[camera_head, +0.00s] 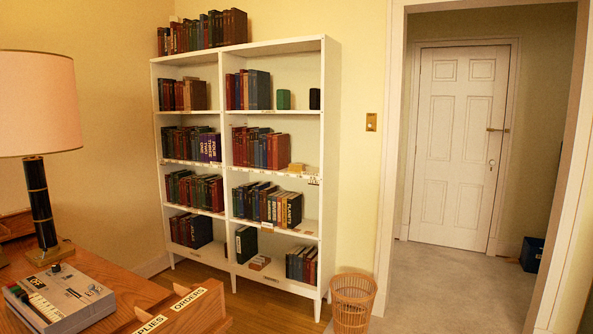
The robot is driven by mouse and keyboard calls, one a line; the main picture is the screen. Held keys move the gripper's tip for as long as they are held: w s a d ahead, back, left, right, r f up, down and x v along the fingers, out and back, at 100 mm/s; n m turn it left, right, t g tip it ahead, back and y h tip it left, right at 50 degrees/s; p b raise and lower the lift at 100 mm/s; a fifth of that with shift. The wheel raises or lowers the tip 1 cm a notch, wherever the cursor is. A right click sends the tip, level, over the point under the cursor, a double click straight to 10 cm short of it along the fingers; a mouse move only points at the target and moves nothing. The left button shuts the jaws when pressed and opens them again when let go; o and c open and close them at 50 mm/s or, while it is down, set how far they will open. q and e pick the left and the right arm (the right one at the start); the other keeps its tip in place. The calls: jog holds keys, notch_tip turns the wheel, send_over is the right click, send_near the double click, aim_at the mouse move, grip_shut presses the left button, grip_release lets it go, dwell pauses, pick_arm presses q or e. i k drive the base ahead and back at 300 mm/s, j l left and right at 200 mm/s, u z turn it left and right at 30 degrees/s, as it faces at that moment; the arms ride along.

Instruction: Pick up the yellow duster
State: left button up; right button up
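A small yellow block-like thing (296,167) lies on the third shelf level down, in the right-hand column of the white bookcase (331,125), just right of a row of dark and red books. It may be the yellow duster, but it is too small to be sure. No other yellow cloth or duster shows. Neither of my grippers is in view.
A wooden desk (98,262) fills the lower left, with a lamp (40,110), a grey box-like device (62,297) and labelled wooden trays (190,298). A wicker basket (352,300) stands right of the bookcase.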

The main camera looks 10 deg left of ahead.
aim_at(293, 167)
jog(key=i+l, duration=0.55)
jog(key=l, duration=0.15)
jog(key=i+l, duration=0.6)
jog(key=l, duration=0.1)
